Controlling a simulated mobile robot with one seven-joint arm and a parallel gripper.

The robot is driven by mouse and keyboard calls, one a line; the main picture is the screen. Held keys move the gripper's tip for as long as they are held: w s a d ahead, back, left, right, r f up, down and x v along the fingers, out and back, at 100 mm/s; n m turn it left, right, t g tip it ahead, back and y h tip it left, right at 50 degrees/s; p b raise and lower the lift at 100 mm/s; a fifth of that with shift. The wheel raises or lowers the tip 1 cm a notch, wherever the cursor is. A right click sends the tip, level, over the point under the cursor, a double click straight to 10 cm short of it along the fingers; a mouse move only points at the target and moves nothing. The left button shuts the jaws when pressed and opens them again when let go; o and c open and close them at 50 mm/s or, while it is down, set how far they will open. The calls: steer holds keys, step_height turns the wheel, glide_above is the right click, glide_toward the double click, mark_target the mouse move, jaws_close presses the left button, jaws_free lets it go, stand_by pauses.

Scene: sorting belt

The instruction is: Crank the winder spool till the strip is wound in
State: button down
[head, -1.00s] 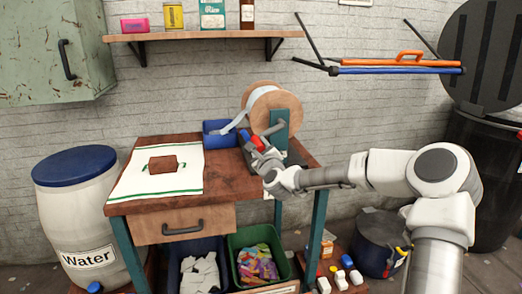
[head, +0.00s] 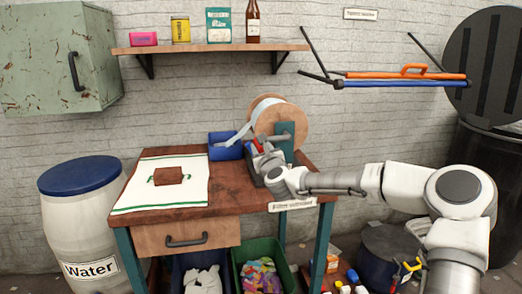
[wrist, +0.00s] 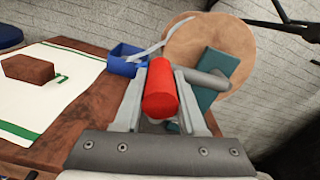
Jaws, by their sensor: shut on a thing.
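The winder spool (head: 293,117) with wooden flanges stands on a teal post (head: 284,150) at the back right of the worktable. A pale strip (head: 237,136) runs from the spool down towards a blue bin (head: 219,147). The red crank handle (wrist: 160,90) sits between the fingers of my gripper (wrist: 163,112) in the wrist view. My gripper (head: 262,150) is shut on it, in front of the spool. A grey crank arm (wrist: 200,78) joins the handle to the hub. The spool (wrist: 228,48) fills the upper right of the wrist view.
A brown block (head: 168,175) lies on a white cloth (head: 140,197) on the left of the worktable (head: 225,202). A wall shelf (head: 205,48) hangs above. A water barrel (head: 75,230) stands left, and crates sit below the table.

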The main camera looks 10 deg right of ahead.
stand_by(0.4)
steer(key=c, duration=0.5)
jaws_free()
steer(key=shift+s+r, duration=0.1)
steer(key=s+p, duration=0.2)
steer(key=s, duration=1.5)
steer(key=shift+s+d+p, duration=0.15)
steer(key=shift+d+p, duration=0.15)
steer(key=shift+p, duration=0.1)
